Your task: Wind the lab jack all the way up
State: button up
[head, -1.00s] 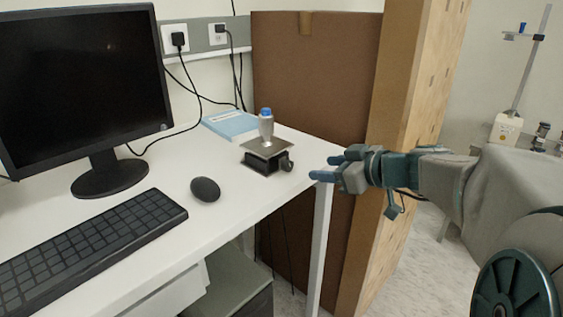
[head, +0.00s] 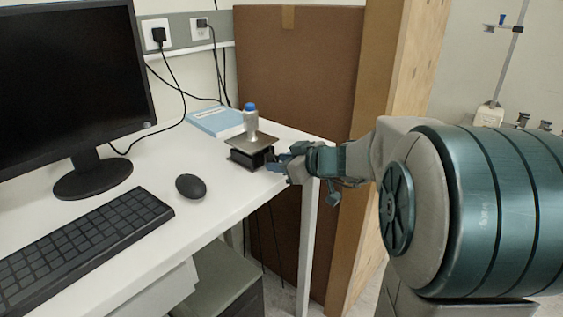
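The lab jack (head: 252,150) stands on the white desk near its right end. It is low, with a flat metal top plate and a dark body. A small grey-white bottle with a blue cap (head: 250,121) stands upright on the plate. My gripper (head: 276,163) reaches in from the right, its fingertips at the knob side of the jack. The knob is mostly hidden behind the fingers. I cannot tell whether the fingers touch or grip it.
A monitor (head: 70,85), keyboard (head: 85,237) and mouse (head: 190,186) occupy the desk's left part. A blue-white box (head: 217,121) lies behind the jack. A brown board (head: 300,90) stands behind the desk's right end. The desk (head: 215,213) is clear in front of the jack.

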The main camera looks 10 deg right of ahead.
jog(key=c, duration=0.5)
jog(key=shift+f, duration=0.1)
jog(key=shift+m+y+b, duration=0.3)
jog(key=shift+m+b, duration=0.1)
jog(key=shift+b, duration=0.55)
jog(key=shift+d+m+g+y+b, duration=0.1)
jog(key=shift+m+g+y+b, duration=0.35)
jog(key=shift+m+b, duration=0.2)
jog(key=o, duration=1)
jog(key=v, duration=1.4)
